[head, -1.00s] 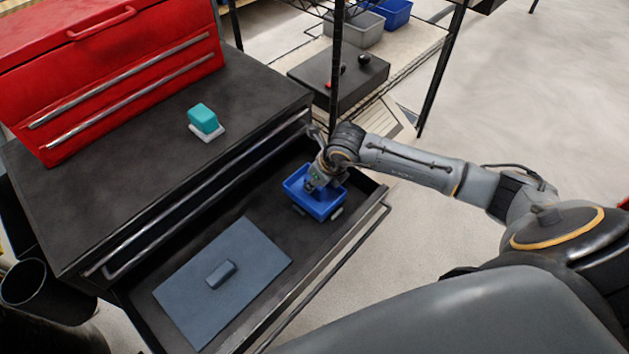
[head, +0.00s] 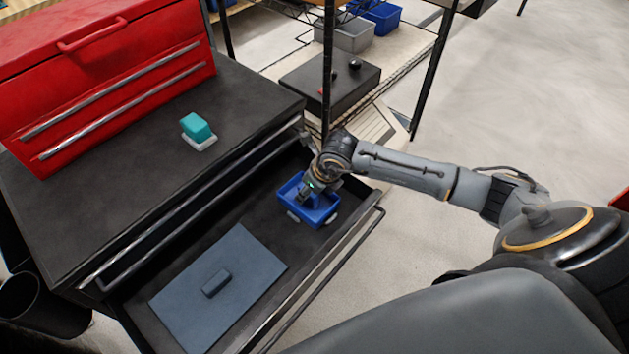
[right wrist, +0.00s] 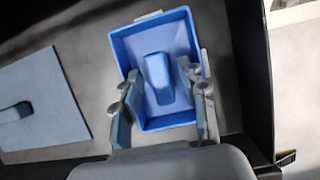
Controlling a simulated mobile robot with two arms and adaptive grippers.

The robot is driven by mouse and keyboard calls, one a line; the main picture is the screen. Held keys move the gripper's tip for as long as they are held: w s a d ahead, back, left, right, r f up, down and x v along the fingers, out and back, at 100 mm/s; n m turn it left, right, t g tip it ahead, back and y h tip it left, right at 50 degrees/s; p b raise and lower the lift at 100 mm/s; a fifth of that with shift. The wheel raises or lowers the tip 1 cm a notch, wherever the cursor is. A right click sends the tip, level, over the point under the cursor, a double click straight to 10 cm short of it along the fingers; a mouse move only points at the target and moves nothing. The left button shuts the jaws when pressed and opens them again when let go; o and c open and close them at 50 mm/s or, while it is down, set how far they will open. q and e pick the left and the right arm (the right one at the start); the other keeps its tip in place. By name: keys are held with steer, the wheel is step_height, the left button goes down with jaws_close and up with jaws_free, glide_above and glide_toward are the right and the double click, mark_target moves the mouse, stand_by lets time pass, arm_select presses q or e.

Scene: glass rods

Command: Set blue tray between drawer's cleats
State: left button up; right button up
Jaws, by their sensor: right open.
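The blue tray (head: 322,217) sits in the right part of the open drawer (head: 262,215). It also shows in the right wrist view (right wrist: 150,38), with a raised blue grip block (right wrist: 158,80) in its middle. Pale cleats show at its edges, one at the top (right wrist: 148,16) and one at the right (right wrist: 205,62); the head view shows pale pieces at its near side (head: 293,217). I cannot tell whether the tray is fully seated between them. My right gripper (right wrist: 160,72) is open, its fingers inside the tray on either side of the block. My left gripper is out of view.
A blue-grey mat (head: 245,260) with a small block (head: 216,283) lies in the drawer's left part. The black cabinet top (head: 100,200) holds a red toolbox (head: 110,90) and a teal block on a white base (head: 197,128). A shelf post (head: 328,70) stands behind my right arm.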

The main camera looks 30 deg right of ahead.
steer(key=b+v, duration=0.1)
steer(key=v, duration=1)
steer(key=shift+r, duration=0.3)
steer(key=shift+s+d+f, duration=0.1)
steer(key=shift+s, duration=0.1)
